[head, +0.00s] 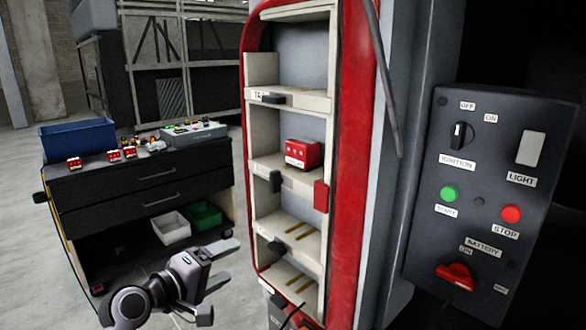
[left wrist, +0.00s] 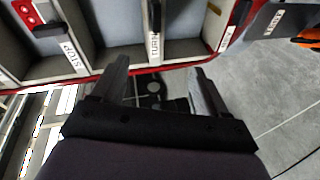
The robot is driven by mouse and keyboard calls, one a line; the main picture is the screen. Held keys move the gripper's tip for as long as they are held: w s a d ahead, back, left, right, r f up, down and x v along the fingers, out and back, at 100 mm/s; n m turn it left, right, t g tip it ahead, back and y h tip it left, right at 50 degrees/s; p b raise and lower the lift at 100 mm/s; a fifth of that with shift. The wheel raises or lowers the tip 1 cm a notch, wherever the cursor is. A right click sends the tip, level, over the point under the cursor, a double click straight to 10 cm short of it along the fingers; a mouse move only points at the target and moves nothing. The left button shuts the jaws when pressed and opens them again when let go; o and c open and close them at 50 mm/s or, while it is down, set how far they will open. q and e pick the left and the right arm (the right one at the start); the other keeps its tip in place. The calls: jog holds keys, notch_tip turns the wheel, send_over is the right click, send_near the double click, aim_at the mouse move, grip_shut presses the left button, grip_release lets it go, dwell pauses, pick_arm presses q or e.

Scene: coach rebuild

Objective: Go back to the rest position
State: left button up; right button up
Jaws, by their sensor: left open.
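My left gripper (head: 222,264) is low in the head view, in front of the black workbench and left of the red-framed shelf unit (head: 358,150). Its two fingers are apart with nothing between them. In the left wrist view the open fingers (left wrist: 165,78) point toward the shelf unit's edge, where labels reading STOP (left wrist: 73,55) and TURN (left wrist: 154,46) show. A red block (head: 303,153) sits on a middle shelf. My right gripper is not in view.
A black workbench (head: 130,180) with drawers carries a blue bin (head: 78,138), small red items and a grey box (head: 194,132). White and green bins stand below. A dark control panel (head: 487,190) with a red battery switch (head: 456,276) is at right. Open floor lies left.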

pick_arm(q)
jog(key=s+a+f+m+g+y, duration=0.1)
jog(key=s+a+f+m+y, duration=0.15)
jog(key=s+f, duration=0.6)
jog(key=s+a+f+m+y, duration=0.25)
jog(key=s+f, duration=0.25)
jog(key=f, duration=0.6)
jog(key=s+f+m, duration=0.3)
jog(key=s, duration=0.4)
jog(key=s+f+m+g+y, duration=0.1)
jog(key=s+f+m, duration=0.2)
jog(key=s, duration=0.5)
jog(key=shift+d+f, duration=0.2)
jog(key=shift+f, duration=0.55)
